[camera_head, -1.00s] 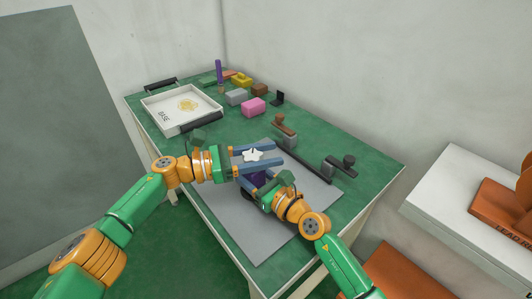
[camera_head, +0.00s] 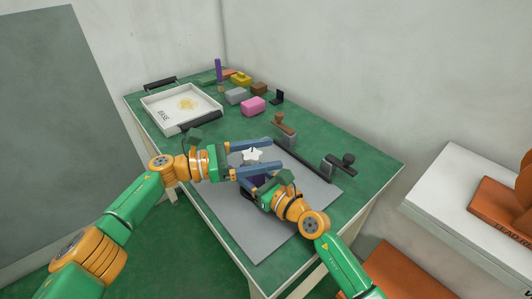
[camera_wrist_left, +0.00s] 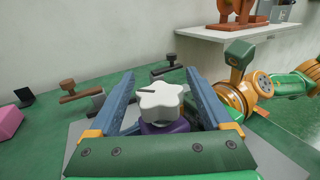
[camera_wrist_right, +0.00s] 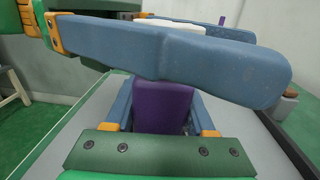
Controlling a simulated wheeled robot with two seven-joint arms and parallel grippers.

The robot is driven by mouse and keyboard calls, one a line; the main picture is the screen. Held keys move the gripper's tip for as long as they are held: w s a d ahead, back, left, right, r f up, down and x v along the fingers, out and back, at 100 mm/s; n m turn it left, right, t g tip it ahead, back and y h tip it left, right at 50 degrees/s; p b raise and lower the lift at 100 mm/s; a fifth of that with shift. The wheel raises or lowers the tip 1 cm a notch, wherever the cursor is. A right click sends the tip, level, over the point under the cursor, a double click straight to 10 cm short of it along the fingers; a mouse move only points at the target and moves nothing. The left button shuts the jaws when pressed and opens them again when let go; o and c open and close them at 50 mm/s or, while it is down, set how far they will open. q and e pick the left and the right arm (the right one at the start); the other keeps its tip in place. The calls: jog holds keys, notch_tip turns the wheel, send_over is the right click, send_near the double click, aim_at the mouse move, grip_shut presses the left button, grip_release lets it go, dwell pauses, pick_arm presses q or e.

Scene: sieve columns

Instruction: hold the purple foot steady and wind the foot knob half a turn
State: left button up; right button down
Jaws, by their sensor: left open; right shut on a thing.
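The white star-shaped foot knob (camera_head: 252,156) sits on top of the purple foot, with a dark line on its top face. In the left wrist view the knob (camera_wrist_left: 160,98) is between my left gripper's two blue fingers, with gaps on both sides. My left gripper (camera_head: 275,155) is open around the knob. The purple foot (camera_wrist_right: 162,105) stands upright between my right gripper's fingers (camera_wrist_right: 162,118); it also shows under the knob in the left wrist view (camera_wrist_left: 165,127). My right gripper is shut on the foot, below my left gripper. The foot's lower part is hidden.
A grey mat (camera_head: 262,243) lies under the work on the green table (camera_head: 335,130). A white tray (camera_head: 150,105) stands at the back left. Pink (camera_head: 253,105), grey and yellow blocks lie at the back. Dark bar-like fixtures (camera_head: 335,165) stand right of the mat.

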pick_arm(q)
jog(key=s+a, duration=0.2)
jog(key=a, duration=0.9)
jog(key=shift+a, duration=0.2)
